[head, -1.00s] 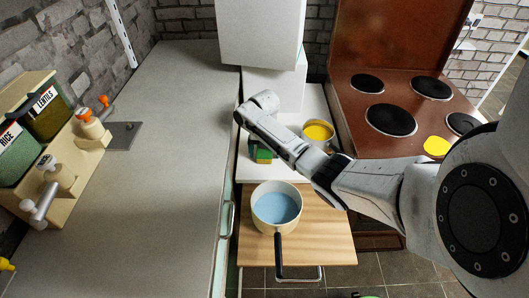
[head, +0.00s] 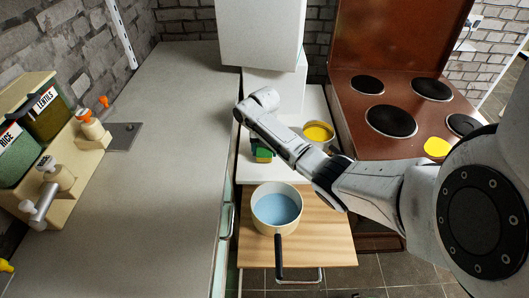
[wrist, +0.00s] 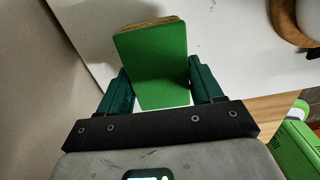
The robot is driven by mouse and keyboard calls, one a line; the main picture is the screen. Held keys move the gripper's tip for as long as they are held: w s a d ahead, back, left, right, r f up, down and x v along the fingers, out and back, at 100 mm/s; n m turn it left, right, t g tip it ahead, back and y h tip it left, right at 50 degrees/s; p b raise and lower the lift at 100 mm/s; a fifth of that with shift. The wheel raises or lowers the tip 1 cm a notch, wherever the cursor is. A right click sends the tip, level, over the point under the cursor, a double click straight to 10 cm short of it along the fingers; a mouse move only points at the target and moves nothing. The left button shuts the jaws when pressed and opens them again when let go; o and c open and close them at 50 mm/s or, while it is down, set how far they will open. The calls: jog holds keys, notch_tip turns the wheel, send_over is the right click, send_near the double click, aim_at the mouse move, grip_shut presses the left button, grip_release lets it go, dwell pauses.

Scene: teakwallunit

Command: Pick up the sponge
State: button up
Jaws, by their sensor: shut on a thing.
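The sponge (wrist: 152,65) is a block with a green face and a thin brownish-yellow layer along its far edge. In the wrist view it sits between the two dark green fingers of my gripper (wrist: 157,75), which is shut on it. In the head view the sponge (head: 263,154) shows as a small green and yellow patch below my arm, over the white worktop. My arm hides most of the gripper there. I cannot tell whether the sponge touches the worktop.
A cream pan of blue liquid (head: 277,207) stands on the wooden board (head: 330,240) in front. A pot with yellow contents (head: 318,132) is right of the sponge. The brown stove (head: 350,110) stands at right. The long grey counter (head: 160,200) at left is mostly clear.

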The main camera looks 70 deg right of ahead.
jog(key=s+a+r+p, duration=0.6)
jog(key=s+a+r, duration=0.1)
jog(key=a+r, duration=0.4)
jog(key=shift+s+a+r+p, duration=0.3)
jog(key=shift+s, duration=0.1)
jog(key=o, duration=0.4)
jog(key=c, duration=0.3)
